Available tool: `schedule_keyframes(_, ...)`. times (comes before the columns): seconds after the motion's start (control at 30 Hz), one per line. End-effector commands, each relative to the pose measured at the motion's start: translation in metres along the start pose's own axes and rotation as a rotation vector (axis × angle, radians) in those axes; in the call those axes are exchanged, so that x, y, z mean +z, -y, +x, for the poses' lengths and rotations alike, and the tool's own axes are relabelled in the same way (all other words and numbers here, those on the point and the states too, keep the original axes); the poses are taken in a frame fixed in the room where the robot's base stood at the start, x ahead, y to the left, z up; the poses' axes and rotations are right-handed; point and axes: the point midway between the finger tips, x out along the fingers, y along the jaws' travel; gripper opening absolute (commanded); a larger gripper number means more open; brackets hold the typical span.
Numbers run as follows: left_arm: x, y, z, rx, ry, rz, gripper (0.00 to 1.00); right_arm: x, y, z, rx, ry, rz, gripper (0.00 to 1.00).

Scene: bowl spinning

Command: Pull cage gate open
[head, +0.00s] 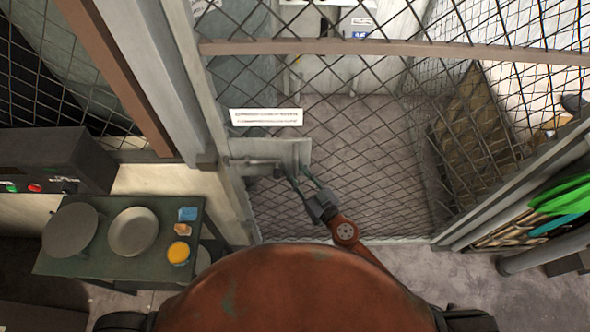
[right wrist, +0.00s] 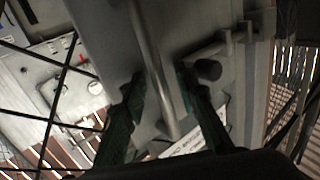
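The cage gate (head: 350,150) is a wire mesh panel in a grey frame and looks closed. A grey latch plate (head: 290,150) with a bar handle is on its left edge, below a white sign (head: 266,117). My right gripper (head: 291,172) is at this plate, with its fingers apart. In the right wrist view the metal handle bar (right wrist: 150,60) runs down between the two dark green fingers (right wrist: 165,100). Gaps show on both sides of the bar, so the fingers do not look closed on it. My left gripper is not in view.
A green table (head: 100,262) with round grey plates, a blue item (head: 187,214) and a yellow cup (head: 178,252) stands at the left. A dark control box (head: 55,172) is behind it. A rack with green and blue items (head: 565,195) is at the right.

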Motion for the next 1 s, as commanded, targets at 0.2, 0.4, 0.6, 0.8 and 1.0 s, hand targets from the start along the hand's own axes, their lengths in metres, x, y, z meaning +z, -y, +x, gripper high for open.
schedule_keyframes(0.2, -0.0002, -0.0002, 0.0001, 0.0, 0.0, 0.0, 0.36, 0.0001, 0.0002, 0.0005, 0.0, 0.0, 0.0, 0.28)
schedule_keyframes(0.4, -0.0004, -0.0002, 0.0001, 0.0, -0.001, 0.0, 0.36, 0.0001, 0.0002, 0.0004, 0.0, 0.0, 0.0, 0.14)
schedule_keyframes(0.6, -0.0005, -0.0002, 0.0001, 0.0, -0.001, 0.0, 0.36, 0.0001, 0.0002, 0.0003, -0.001, 0.0, 0.0, 0.01)
schedule_keyframes(0.8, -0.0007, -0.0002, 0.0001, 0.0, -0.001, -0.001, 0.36, 0.0001, 0.0002, 0.0002, -0.001, 0.0, 0.0, 0.0)
schedule_keyframes(1.0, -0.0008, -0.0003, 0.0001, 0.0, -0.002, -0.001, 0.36, 0.0, 0.0002, 0.0002, -0.001, 0.0, 0.0, 0.0)
